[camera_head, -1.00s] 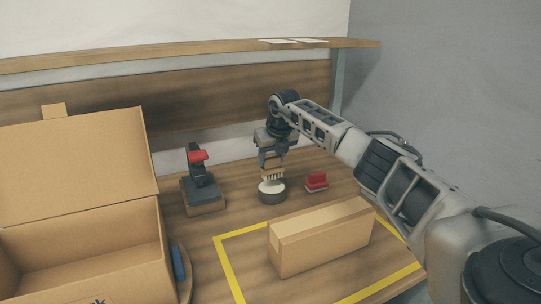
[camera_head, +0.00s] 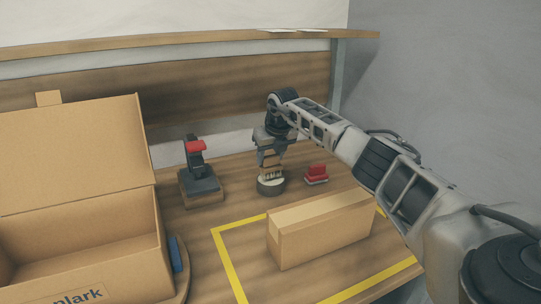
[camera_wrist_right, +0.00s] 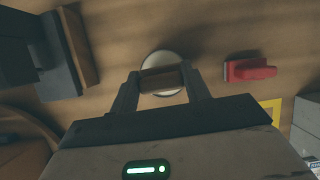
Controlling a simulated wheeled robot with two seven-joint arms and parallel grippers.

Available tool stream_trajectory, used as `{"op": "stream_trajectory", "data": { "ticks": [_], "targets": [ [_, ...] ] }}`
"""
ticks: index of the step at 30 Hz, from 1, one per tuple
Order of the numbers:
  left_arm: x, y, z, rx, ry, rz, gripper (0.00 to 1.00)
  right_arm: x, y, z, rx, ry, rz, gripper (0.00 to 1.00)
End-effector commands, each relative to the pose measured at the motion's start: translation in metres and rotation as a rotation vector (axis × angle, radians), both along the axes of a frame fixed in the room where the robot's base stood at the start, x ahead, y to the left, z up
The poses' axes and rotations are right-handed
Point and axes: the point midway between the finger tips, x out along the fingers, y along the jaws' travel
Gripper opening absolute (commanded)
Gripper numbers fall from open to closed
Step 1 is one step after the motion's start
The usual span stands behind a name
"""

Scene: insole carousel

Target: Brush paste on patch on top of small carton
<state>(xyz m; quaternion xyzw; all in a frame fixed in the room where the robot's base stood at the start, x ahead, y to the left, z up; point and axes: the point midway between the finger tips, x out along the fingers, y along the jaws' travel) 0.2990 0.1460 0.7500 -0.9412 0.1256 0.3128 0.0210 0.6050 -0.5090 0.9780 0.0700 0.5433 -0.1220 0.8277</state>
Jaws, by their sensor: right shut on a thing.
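My right gripper (camera_head: 270,160) is shut on a brush (camera_wrist_right: 160,80) and holds it over the round paste pot (camera_head: 271,187). The brush's lower end is at or just inside the pot's rim; I cannot tell whether it touches the paste. In the wrist view the pot's pale top (camera_wrist_right: 160,59) shows just beyond the brush. The small carton (camera_head: 325,236) stands closed inside the yellow outline, in front of the pot. No separate patch is clearly visible on its top. My left gripper is not in view.
A red-handled tool (camera_head: 316,174) lies right of the pot, also in the wrist view (camera_wrist_right: 250,70). A black device with a red top (camera_head: 196,166) stands left. A large open carton (camera_head: 80,240) fills the left. Yellow tape (camera_head: 229,262) marks the table around the small carton.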

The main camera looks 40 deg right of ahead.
Motion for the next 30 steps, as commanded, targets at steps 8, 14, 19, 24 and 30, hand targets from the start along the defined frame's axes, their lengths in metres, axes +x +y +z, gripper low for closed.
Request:
{"op": "stream_trajectory", "data": {
  "ticks": [8, 14, 19, 24, 30],
  "targets": [
    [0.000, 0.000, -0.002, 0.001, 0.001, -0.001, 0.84, 0.000, 0.000, -0.002, 0.000, 0.000, 0.000, 0.26],
    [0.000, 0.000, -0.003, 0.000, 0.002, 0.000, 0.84, 0.000, 0.000, -0.004, 0.000, 0.000, 0.000, 0.26],
    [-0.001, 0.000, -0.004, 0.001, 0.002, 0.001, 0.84, 0.000, 0.000, -0.007, 0.000, 0.000, 0.000, 0.26],
    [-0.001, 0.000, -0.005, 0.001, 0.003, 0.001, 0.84, 0.000, 0.000, -0.009, 0.000, 0.000, 0.000, 0.26],
    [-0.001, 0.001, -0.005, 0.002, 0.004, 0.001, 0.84, 0.000, 0.000, -0.009, 0.000, 0.000, 0.000, 0.26]
  ]
}}
